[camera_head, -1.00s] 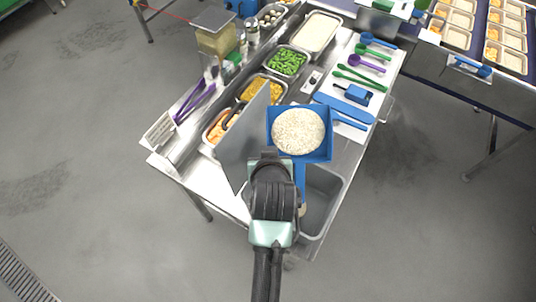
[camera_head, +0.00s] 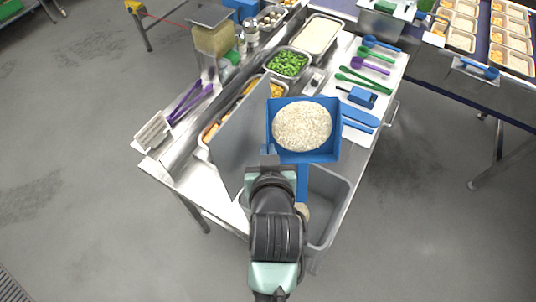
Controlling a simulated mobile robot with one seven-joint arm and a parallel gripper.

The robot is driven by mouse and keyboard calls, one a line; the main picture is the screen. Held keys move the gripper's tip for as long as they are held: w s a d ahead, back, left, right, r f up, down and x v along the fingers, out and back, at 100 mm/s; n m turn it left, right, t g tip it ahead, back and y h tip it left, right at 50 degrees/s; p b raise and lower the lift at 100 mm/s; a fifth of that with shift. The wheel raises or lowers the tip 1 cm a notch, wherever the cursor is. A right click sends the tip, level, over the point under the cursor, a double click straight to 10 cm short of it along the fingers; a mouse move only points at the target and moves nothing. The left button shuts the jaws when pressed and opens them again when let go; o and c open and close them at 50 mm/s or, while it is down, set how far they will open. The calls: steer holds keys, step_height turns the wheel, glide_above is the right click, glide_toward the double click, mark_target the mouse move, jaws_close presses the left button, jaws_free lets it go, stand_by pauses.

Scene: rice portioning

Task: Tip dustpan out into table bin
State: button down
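A blue dustpan (camera_head: 329,149) holds a round heap of white rice (camera_head: 302,126). It is level enough that the rice lies in it, and it is above the table top. Its blue handle runs down to my gripper (camera_head: 290,178), which is seen from behind; the fingertips are hidden by my wrist, but the dustpan moves along with it. The grey table bin (camera_head: 336,190) is set in the near right end of the steel table, just below and right of my gripper. The dustpan is beyond the bin's far edge in the picture.
A tall grey panel (camera_head: 233,140) stands close to the left of the dustpan and my gripper. Food pans, such as one with green vegetables (camera_head: 287,63), line the table. A blue scraper (camera_head: 361,97), spoons and blue tools lie to the right on a white mat.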

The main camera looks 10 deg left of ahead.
steer(key=shift+s+d+t+y+b, duration=0.2)
steer(key=shift+t+b, duration=0.8)
steer(key=shift+b, duration=1.6)
steer(key=shift+s+a+t+y+b, duration=0.1)
steer(key=shift+s+t+y+b, duration=0.2)
steer(key=shift+t+b, duration=1.55)
steer(key=shift+s+d+t+y+b, duration=0.15)
steer(key=shift+y+b, duration=0.15)
steer(key=shift+b, duration=3.1)
steer(key=shift+r+b, duration=0.25)
steer(key=shift+b, duration=0.3)
steer(key=shift+a, duration=0.1)
